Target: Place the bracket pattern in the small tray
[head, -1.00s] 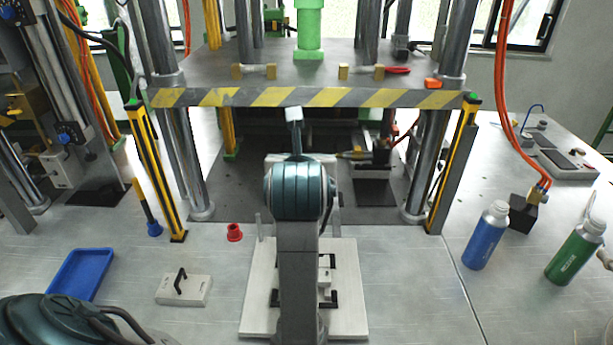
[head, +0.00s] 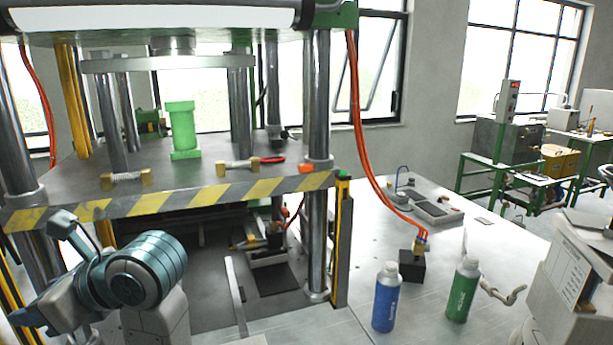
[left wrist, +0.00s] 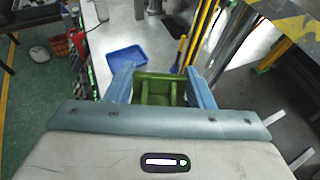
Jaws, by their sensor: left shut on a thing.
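The green bracket pattern (left wrist: 158,90) is in the left wrist view, between the blue fingers of my left gripper (left wrist: 160,73), which is shut on it. The small blue tray (left wrist: 127,57) lies beyond it, up and to the left, apart from the pattern. The tray looks empty, though part is hidden behind the left finger. In the head view my left arm stands at the lower left, in front of the press. The pattern, the fingers and the tray cannot be made out there. My right gripper is not in view.
The press (head: 200,196), with its striped edge and steel columns, stands close to my left arm. A blue bottle (head: 387,297) and a green bottle (head: 462,290) stand on the bench to the right. A red basket (left wrist: 60,47) is at the far left of the wrist view.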

